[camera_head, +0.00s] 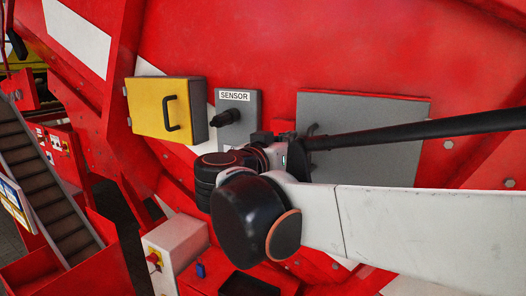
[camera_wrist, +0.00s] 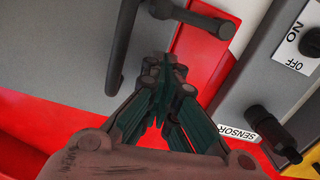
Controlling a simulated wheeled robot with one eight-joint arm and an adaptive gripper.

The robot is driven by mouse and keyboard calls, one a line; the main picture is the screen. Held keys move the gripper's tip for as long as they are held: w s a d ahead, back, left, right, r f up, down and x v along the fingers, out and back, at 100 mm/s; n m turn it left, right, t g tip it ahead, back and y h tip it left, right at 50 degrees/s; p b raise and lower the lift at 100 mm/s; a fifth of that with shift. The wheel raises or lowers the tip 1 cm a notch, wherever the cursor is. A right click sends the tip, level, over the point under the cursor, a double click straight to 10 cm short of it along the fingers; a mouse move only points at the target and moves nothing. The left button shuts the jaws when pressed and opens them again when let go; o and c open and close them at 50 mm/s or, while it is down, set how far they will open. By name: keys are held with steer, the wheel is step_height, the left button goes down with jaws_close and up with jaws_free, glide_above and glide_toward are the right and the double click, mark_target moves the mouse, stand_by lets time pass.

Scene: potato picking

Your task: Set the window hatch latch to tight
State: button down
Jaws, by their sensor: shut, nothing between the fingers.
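The grey window hatch (camera_head: 365,108) sits flat on the red machine wall, to the right of the sensor box. In the wrist view its grey panel (camera_wrist: 60,50) fills the upper left and carries a dark curved handle (camera_wrist: 122,50). A dark latch lever (camera_wrist: 200,18) with a rounded end reaches from the hatch edge over the red wall. My gripper (camera_wrist: 165,68) is shut and empty, its fingertips just below the lever and right of the handle; contact cannot be told. In the head view my wrist largely hides the gripper and latch.
A grey sensor box (camera_head: 237,118) with a black knob and a yellow box (camera_head: 165,108) with a black handle are left of my gripper. A long black bar (camera_head: 420,127) crosses the hatch from the right. A light control box (camera_head: 175,250) is below. A conveyor (camera_head: 45,190) is at left.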

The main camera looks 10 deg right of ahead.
steer(key=r+b+v, duration=0.1)
steer(key=b+v, duration=0.2)
steer(key=v, duration=0.7)
step_height(320, 180, down, 32)
steer(key=s+a+n+t+y+b, duration=0.15)
steer(key=n+y+b, duration=0.85)
steer(key=y+b, duration=1)
steer(key=s+d+f+m+g+h+b, duration=0.1)
steer(key=s+d+f+g+h+b, duration=0.1)
steer(key=f, duration=0.8)
steer(key=s+d+f+m+g+h+b, duration=0.1)
steer(key=s+d+f+g+h+b, duration=0.2)
steer(key=s+d+f+b, duration=0.4)
steer(key=s+d+f+m+g+h+b, duration=0.2)
steer(key=s+d+f+g+h+b, duration=0.1)
steer(key=f, duration=1.2)
steer(key=shift+s+d+f+h+b, duration=0.2)
steer(key=shift+s+d+h+b, duration=0.7)
steer(key=shift+b, duration=0.35)
steer(key=shift+w+a, duration=0.1)
